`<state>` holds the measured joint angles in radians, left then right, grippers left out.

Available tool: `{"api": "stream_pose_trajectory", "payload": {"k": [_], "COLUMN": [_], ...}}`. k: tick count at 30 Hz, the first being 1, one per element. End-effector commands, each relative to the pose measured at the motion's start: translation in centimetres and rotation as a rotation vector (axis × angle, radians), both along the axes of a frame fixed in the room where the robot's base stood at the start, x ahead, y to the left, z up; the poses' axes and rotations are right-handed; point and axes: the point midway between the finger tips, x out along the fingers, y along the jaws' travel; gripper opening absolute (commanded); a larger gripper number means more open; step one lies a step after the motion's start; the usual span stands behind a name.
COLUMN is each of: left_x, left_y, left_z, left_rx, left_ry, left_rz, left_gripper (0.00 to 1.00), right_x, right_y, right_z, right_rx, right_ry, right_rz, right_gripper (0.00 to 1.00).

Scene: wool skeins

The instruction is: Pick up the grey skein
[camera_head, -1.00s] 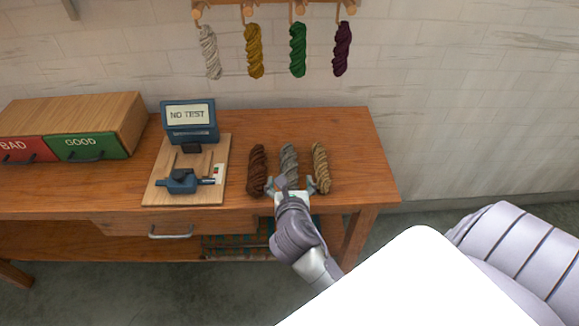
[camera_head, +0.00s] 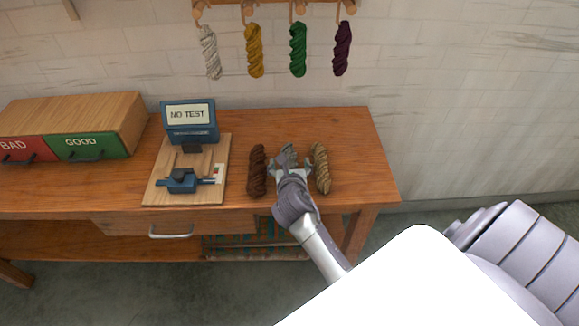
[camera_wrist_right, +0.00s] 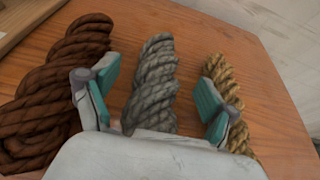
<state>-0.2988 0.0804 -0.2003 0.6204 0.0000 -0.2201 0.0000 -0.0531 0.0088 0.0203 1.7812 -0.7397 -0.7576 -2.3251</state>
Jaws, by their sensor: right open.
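The grey skein (camera_head: 289,152) lies on the wooden table between a brown skein (camera_head: 257,171) and a tan skein (camera_head: 321,168). My right gripper (camera_head: 290,161) covers its near part in the head view. In the right wrist view the grey skein (camera_wrist_right: 154,85) lies between the two open teal-padded fingers of my right gripper (camera_wrist_right: 160,95), with a gap visible on each side. The left finger is close to the brown skein (camera_wrist_right: 60,90) and the right finger is close to the tan skein (camera_wrist_right: 222,80). My left gripper is not in view.
A tester with a "NO TEST" screen (camera_head: 189,115) stands on a wooden board (camera_head: 215,148) left of the skeins. A box with BAD and GOOD drawers (camera_head: 90,112) is at the far left. Several skeins hang on the wall rack (camera_head: 275,5). The table's right end (camera_head: 355,140) is clear.

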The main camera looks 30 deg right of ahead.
Motion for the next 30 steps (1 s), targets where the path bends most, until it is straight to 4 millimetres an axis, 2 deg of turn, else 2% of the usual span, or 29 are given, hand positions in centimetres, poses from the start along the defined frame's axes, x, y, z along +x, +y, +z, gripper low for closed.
{"api": "stream_pose_trajectory", "payload": {"k": [1, 2, 12, 23, 26, 30], "left_x": [0.0, 0.0, 0.0, -0.1, -0.1, -0.1], "left_y": [0.0, 0.0, 0.0, 0.0, 0.0, 0.0], "left_z": [0.0, 0.0, 0.0, 0.1, 0.4, 0.8], "left_rx": [0.0, 0.0, -0.001, -0.001, -0.001, -0.001], "left_ry": [0.0, 0.0, 0.0, 0.001, 0.001, 0.001], "left_rz": [0.0, 0.0, -0.001, -0.001, 0.0, 0.0], "left_gripper": [0.4, 0.4, 0.4, 0.4, 0.4, 0.4], "right_x": [0.0, 0.0, 0.0, 0.0, 0.0, 0.0], "right_y": [0.0, 0.0, 0.0, 0.0, 0.0, 0.0], "right_z": [0.0, 0.0, 0.0, 0.7, 1.8, 4.2], "right_rx": [0.0, 0.0, 0.0, -0.002, -0.004, -0.004], "right_ry": [0.0, 0.0, 0.0, -0.001, -0.003, -0.006], "right_rz": [0.0, 0.0, 0.0, 0.001, 0.001, 0.001], "right_gripper": [0.82, 0.77, 0.21, 0.21, 0.21, 0.21]}}
